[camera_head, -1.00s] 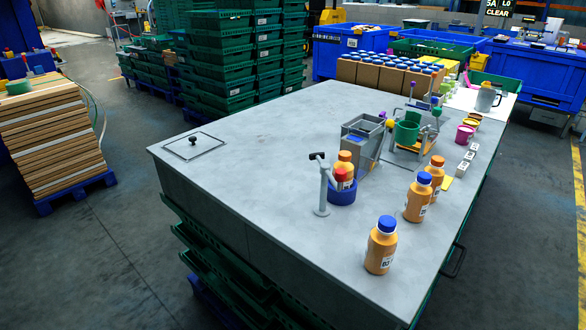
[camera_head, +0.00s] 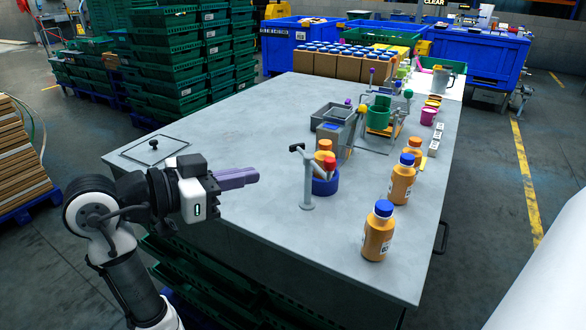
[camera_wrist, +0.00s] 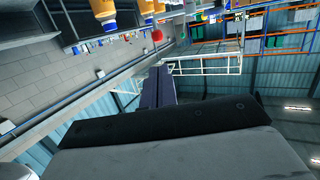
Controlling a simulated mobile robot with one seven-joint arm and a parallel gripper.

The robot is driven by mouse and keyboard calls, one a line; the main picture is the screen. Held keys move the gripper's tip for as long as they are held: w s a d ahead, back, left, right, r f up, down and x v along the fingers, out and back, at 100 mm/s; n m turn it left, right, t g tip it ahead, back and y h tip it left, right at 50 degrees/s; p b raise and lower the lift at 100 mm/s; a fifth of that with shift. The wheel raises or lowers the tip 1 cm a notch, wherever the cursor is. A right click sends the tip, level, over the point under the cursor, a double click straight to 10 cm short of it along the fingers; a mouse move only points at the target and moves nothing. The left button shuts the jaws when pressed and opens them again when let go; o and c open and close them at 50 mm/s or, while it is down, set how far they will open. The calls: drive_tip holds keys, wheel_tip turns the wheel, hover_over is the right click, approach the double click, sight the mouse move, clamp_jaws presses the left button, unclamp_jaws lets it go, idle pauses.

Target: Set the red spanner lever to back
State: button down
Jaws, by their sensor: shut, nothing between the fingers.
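The spanner stand is a grey post (camera_head: 307,180) with a black handle on top, on the table toward the front. A red lever end (camera_head: 330,163) shows beside it, above a blue ring (camera_head: 325,186) and in front of an orange-capped bottle (camera_head: 325,146). Its exact joint to the stand is too small to tell. My gripper (camera_head: 257,175), with purple fingers, is shut and empty. In the picture it is left of the post, pointing right, apart from it. In the wrist view my fingers (camera_wrist: 166,75) are together, and a red round end (camera_wrist: 157,36) shows beyond them.
Two blue-capped bottles (camera_head: 378,232) (camera_head: 402,180) stand at the right front. A grey bin (camera_head: 333,122) and a green cup fixture (camera_head: 379,108) are behind the stand. A flat plate with a black knob (camera_head: 153,144) lies at the left. The table's middle (camera_head: 235,125) is clear.

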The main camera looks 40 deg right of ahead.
drive_tip(key=p, duration=0.3)
approach(325, 165)
drive_tip(key=shift+g, duration=0.3)
drive_tip(key=d, duration=0.5)
drive_tip(key=shift+d+f, duration=0.15)
drive_tip(key=shift+f, duration=0.2)
drive_tip(key=shift+d+f, duration=0.25)
drive_tip(key=shift+d, duration=0.45)
drive_tip(key=shift+s+d, duration=0.1)
drive_tip(key=shift+d, duration=0.05)
